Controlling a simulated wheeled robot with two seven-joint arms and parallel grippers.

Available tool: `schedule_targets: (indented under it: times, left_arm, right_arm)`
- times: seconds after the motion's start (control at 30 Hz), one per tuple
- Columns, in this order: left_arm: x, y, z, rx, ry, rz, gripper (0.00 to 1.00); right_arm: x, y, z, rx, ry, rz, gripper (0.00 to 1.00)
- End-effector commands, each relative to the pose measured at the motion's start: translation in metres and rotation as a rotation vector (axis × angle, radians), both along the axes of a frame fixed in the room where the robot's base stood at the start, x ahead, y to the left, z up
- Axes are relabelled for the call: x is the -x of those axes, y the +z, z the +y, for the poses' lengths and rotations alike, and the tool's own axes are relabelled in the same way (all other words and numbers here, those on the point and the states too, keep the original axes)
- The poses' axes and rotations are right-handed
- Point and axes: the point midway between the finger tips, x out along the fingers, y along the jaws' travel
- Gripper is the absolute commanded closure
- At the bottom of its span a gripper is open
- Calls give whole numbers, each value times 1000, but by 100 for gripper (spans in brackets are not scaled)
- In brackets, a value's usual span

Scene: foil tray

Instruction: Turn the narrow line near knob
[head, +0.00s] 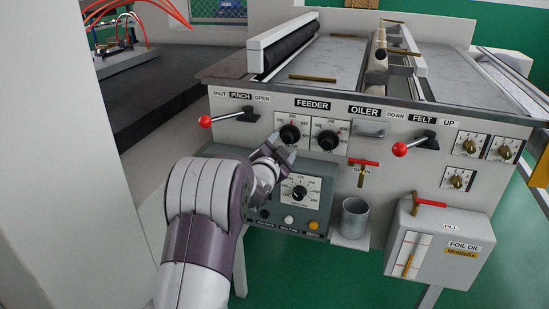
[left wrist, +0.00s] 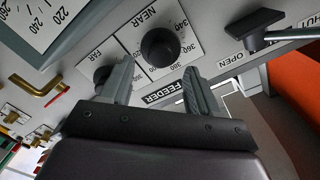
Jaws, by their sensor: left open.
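The near knob (head: 290,133) is round and black on a white scale plate, the left one of two under the FEEDER label. In the left wrist view the near knob (left wrist: 160,47) shows beside the word NEAR, just beyond and between my fingertips. My left gripper (head: 279,149) is just below and in front of it in the head view. The left gripper (left wrist: 159,68) is open and empty, its fingers apart from each other; contact with the knob cannot be told. My right gripper is not in view.
The far knob (head: 328,140) sits close on the right, behind one finger in the wrist view. The red-tipped pinch lever (head: 228,118) is to the left. A grey box with a dial (head: 300,192) juts out below. A metal cup (head: 355,217) stands lower right.

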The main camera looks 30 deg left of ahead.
Motion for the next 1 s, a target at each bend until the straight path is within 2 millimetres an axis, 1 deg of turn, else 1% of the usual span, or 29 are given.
schedule_targets:
  times: [0.03,0.1,0.2,0.33,0.47,0.93,0.97,1.0]
  left_arm:
    - [14,2,-3,-1,1,0,39]
    - [33,2,-7,-1,0,-1,39]
    - [55,2,-12,-1,1,0,39]
    - [73,2,-16,-1,0,0,39]
    - [79,2,-18,-1,-1,1,39]
    - [79,1,-18,10,-1,2,39]
    - [79,-2,-17,29,5,14,39]
    - [81,-13,-14,72,22,54,39]
  right_arm:
    - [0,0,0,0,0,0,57]
    - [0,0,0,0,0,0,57]
    - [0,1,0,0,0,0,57]
    - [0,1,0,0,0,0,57]
    - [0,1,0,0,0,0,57]
    - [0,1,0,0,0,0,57]
    - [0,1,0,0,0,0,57]
    - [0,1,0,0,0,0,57]
